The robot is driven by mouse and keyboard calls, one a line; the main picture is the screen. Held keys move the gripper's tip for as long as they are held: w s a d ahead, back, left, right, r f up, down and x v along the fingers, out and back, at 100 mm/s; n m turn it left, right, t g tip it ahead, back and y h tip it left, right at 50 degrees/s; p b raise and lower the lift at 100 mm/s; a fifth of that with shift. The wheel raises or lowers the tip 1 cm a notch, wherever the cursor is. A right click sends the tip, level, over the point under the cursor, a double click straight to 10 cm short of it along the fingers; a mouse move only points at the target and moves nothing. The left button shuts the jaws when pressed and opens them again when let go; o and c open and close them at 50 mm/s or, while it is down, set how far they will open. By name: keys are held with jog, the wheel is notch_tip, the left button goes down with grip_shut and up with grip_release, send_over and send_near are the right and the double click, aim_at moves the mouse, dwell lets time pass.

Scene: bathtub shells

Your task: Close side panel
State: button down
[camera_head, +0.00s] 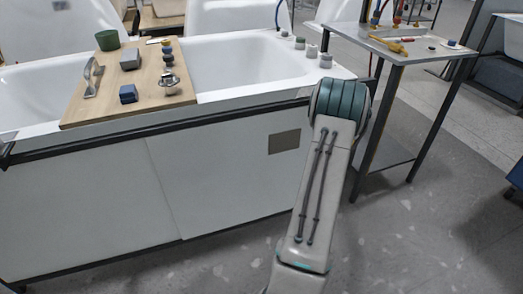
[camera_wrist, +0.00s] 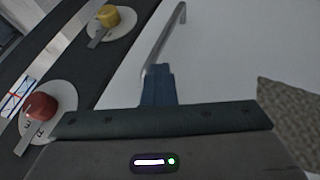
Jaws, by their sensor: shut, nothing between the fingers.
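In the wrist view, my gripper (camera_wrist: 158,72) is shut and empty, with its dark blue fingers together. Just beyond the fingertips is a bent grey metal handle (camera_wrist: 168,32) on a smooth white panel (camera_wrist: 225,60). I cannot tell whether the fingertips touch the handle, or how far the panel stands open. In the head view, the bathtub (camera_head: 235,62) has a white front (camera_head: 85,205) with a vertical seam and a small grey-brown plate (camera_head: 284,141). My arm covers the tub's right end, and my gripper is hidden there.
A red knob (camera_wrist: 41,106) and a yellow knob (camera_wrist: 108,16) sit on round dials left of my gripper. A wooden board (camera_head: 140,90) with several items spans the tub. A metal table (camera_head: 400,52) stands to the right. Grey floor (camera_head: 430,235) is open in front.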

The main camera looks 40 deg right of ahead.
jog(key=shift+s+d+r, duration=0.1)
jog(key=shift+d, duration=0.15)
jog(key=shift+a, duration=0.1)
jog(key=s+a+r+p, duration=0.1)
jog(key=s+a+r, duration=0.1)
jog(key=a+r, duration=0.5)
jog(key=shift+s+a+r, duration=0.3)
jog(key=shift+a+r, duration=0.1)
jog(key=shift+a, duration=0.8)
